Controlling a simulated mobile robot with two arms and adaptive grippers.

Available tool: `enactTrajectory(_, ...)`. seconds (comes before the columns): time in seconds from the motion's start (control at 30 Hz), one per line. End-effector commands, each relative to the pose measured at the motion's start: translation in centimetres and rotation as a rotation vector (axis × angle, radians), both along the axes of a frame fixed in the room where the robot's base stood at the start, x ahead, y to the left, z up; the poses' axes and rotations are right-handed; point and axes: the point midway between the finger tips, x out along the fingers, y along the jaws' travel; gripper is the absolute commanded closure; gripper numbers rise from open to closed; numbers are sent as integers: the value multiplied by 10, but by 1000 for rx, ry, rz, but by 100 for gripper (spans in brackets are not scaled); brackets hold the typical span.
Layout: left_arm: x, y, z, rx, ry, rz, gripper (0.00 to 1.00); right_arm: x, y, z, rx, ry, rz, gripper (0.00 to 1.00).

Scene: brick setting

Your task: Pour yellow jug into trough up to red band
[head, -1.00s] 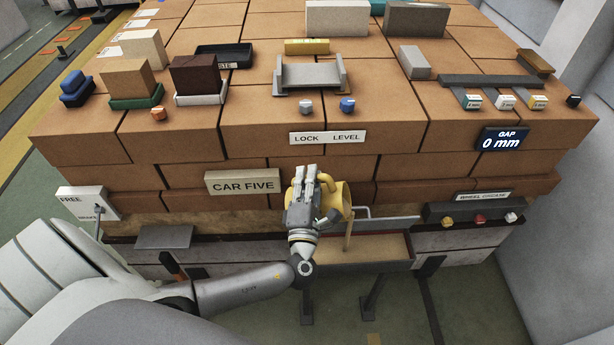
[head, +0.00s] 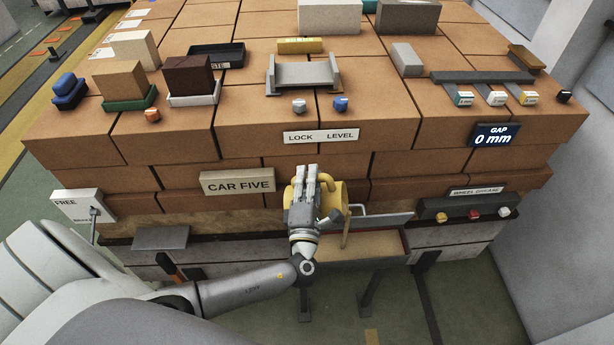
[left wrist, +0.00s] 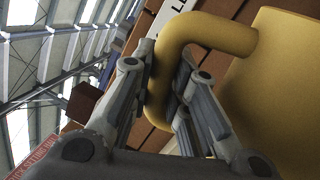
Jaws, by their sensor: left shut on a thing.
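The yellow jug (head: 336,195) is held tilted on its side in front of the brick stack, its mouth toward the right. My left gripper (head: 318,176) is shut on its handle. In the left wrist view the fingers (left wrist: 160,100) close around the yellow handle (left wrist: 205,32), and the jug body (left wrist: 275,90) fills the right side. A thin tan stream (head: 346,236) runs from the jug down into the trough (head: 400,244), which has a tan surface inside. The gripper and arm hide the trough's left part. My right gripper is not in view.
A thin metal rail (head: 385,219) runs just above the trough, right of the jug. A wheel grease box (head: 470,206) with knobs stands to the right. Bricks and small blocks are on top of the stack.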

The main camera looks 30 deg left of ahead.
Motion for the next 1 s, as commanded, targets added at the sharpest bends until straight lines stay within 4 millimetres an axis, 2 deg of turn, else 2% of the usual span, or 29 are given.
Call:
enactTrajectory(0.47, 2, -6, 2, 10, 3, -1, 100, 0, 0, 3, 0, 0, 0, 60)
enactTrajectory(0.57, 2, -5, 7, -78, -33, 1, 100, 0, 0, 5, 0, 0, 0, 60)
enactTrajectory(0.8, 2, -5, 27, -434, -181, 1, 100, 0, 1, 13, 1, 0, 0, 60)
enactTrajectory(1.0, 2, -5, 31, -538, -226, 1, 100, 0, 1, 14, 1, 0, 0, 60)
